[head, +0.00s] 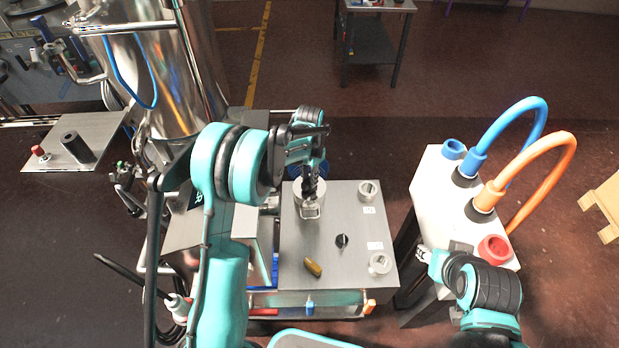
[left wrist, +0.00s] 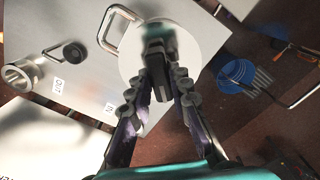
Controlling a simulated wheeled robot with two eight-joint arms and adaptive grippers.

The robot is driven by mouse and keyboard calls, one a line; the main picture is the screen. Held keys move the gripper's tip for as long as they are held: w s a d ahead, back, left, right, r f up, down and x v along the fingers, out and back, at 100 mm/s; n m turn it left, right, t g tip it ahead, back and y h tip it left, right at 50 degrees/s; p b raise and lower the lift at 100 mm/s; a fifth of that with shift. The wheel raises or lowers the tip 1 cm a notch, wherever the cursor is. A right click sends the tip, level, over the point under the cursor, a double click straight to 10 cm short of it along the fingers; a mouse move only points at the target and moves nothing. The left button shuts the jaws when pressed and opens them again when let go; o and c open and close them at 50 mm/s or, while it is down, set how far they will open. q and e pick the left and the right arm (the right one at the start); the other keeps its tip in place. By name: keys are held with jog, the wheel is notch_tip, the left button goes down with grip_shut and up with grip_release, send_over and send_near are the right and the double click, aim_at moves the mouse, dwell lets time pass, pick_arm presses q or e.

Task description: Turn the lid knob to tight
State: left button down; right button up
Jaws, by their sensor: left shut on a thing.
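The round pale lid (head: 309,188) sits on the grey metal box (head: 350,215); in the left wrist view the lid (left wrist: 205,50) fills the upper middle. Its dark knob (left wrist: 160,60) stands at the lid's middle, partly hidden and blurred at the top. My left gripper (head: 311,190) is over the lid from above; in the left wrist view its two fingers (left wrist: 161,88) are closed around the knob. Any tight mark is not visible. My right gripper (head: 424,255) is at the near left edge of the white hose stand, small and partly hidden, so its jaws are unclear.
A chrome handle (left wrist: 118,28) stands beside the lid. The box top also has a black knob (head: 342,240), a yellow piece (head: 313,267) and two metal ports (head: 380,263). The white stand (head: 432,180) carries a blue hose (head: 515,115) and an orange hose (head: 545,150). A tall steel tank (head: 165,75) is at left.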

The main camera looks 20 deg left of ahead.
pick_arm(q)
jog(key=c, duration=1.4)
grip_release()
notch_tip(320, 180, up, 12)
jog(key=shift+f, duration=0.1)
